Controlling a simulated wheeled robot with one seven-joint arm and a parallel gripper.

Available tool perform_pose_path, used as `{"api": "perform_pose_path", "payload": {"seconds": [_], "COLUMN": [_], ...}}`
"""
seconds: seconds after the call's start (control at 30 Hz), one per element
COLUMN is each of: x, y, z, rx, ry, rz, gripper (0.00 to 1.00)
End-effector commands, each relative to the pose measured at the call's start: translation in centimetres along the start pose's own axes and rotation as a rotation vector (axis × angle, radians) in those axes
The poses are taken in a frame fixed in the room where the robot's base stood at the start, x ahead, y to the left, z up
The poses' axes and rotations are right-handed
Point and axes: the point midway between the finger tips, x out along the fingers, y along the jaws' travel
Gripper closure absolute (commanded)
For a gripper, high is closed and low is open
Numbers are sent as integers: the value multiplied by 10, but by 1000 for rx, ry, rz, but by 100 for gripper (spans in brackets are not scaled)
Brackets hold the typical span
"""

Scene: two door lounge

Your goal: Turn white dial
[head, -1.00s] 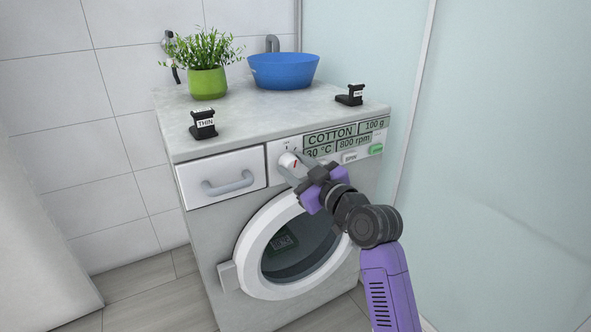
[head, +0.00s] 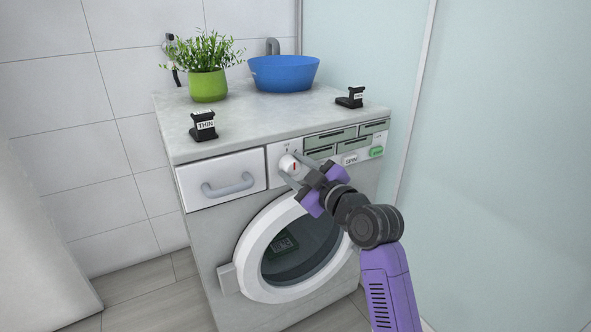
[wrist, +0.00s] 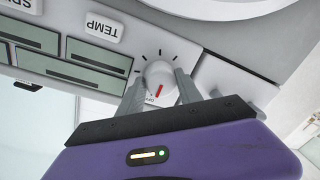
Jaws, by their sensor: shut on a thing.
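The white dial (head: 289,165) with a red pointer mark sits on the washing machine's front panel, just right of the drawer. My gripper (head: 293,174) is shut on the dial, one finger on each side. In the wrist view the dial (wrist: 159,76) is between the two grey fingers of my gripper (wrist: 157,91), with black tick marks around it. The display windows (head: 331,137) beside the dial show only dark dashes.
The washing machine has a drawer (head: 222,178), a round door (head: 243,262), a SPIN button (head: 351,159) and a green button (head: 376,152). On top stand a green plant pot (head: 208,86), a blue basin (head: 284,72) and two black labelled holders (head: 203,126). A glass wall (head: 500,130) is at right.

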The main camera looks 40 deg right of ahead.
Motion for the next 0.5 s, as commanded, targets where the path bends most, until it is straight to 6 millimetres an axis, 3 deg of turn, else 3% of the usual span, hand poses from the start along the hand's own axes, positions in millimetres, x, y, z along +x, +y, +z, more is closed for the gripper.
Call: {"api": "perform_pose_path", "payload": {"seconds": [0.03,0.07,0.13,0.5], "x": [1,1,0,-2], "y": [-2,-2,-2,0], "z": [2,1,1,0], "rx": [-1,-1,0,1], "ry": [-3,-3,-3,-1], "rz": [-4,-4,-3,0], "gripper": [99,52,39,37]}}
